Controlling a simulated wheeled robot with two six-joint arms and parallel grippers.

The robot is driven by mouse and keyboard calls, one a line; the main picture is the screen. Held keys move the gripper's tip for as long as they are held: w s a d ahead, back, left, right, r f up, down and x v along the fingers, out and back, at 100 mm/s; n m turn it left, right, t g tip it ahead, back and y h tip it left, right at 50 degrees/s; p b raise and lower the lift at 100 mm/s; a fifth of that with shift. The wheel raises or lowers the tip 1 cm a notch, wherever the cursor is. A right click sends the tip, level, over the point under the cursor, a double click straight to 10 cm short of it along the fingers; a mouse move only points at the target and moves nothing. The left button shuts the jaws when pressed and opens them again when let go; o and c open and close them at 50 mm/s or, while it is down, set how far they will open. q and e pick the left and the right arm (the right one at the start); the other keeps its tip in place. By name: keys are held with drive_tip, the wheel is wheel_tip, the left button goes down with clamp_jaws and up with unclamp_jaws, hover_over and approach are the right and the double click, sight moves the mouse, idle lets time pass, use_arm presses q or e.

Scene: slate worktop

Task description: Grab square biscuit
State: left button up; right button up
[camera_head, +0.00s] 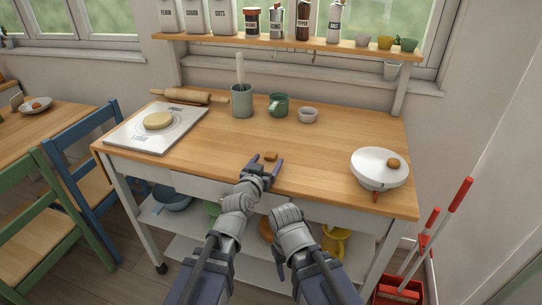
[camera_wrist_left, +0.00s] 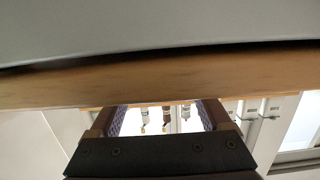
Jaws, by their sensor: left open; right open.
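The square biscuit (camera_head: 270,156) is small and brown and lies on the wooden worktop (camera_head: 325,150) near its front edge, in the middle of the head view. My left gripper (camera_head: 263,166) is open at the front edge, its two fingers spread just short of the biscuit. It looks empty. In the left wrist view the open fingers (camera_wrist_left: 163,115) stand apart with nothing visible between them but distant jars; the biscuit does not show there.
A white board (camera_head: 130,139) with a round dough disc (camera_head: 158,121) lies left. A utensil pot (camera_head: 242,101), green mug (camera_head: 278,104) and small bowl (camera_head: 308,115) stand behind. A white round dish (camera_head: 368,164) with a brown piece (camera_head: 393,163) stands right. The worktop around the biscuit is clear.

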sight(270, 156)
use_arm(q)
drive_tip(key=x, duration=0.3)
drive_tip(key=shift+a, duration=0.2)
drive_tip(key=shift+w+d, duration=0.2)
drive_tip(key=shift+s+a+r, duration=0.1)
drive_tip(key=shift+c, duration=0.7)
clamp_jaws()
